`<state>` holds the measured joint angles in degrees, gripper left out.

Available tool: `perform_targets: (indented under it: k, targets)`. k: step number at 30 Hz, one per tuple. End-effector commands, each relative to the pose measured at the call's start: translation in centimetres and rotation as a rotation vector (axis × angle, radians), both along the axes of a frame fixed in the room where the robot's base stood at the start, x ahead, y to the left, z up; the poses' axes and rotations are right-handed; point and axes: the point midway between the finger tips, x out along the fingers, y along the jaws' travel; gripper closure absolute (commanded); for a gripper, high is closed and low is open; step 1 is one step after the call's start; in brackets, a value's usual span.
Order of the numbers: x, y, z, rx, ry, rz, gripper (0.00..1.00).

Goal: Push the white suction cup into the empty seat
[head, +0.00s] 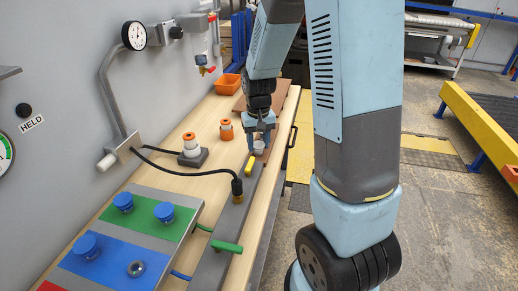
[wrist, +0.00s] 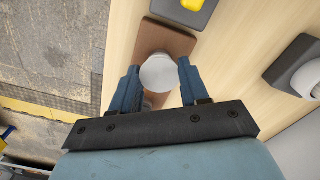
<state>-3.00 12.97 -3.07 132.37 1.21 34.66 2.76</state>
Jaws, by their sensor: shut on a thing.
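My gripper (head: 260,143) is at the far part of the bench, shut on a white suction cup (wrist: 158,73). In the wrist view the cup sits between my two blue fingers (wrist: 158,82). In the head view the cup (head: 259,149) shows only small, at the fingertips. A brown block (wrist: 175,39) lies below the cup; I cannot tell whether they touch. At the near end, a panel with green and blue fields (head: 178,200) carries several blue cups (head: 164,211). A grey ring with a dark opening (head: 136,268) on the blue field holds no cup.
A grey bar (head: 211,262) runs along the bench, with a yellow piece (head: 249,165) and a black hose. A grey block bears a white and orange piece (head: 191,145). An orange piece (head: 226,130) and orange bin (head: 228,84) stand behind. A wall gauge (head: 135,36) hangs left.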

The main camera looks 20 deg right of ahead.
Motion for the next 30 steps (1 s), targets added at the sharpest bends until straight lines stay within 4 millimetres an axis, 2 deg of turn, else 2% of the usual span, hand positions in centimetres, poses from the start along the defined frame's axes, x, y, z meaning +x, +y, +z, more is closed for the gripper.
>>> perform_targets:
  k: [30]
  targets:
    - [0.0,0.0,2.0,0.000,-0.001,0.001,0.86]
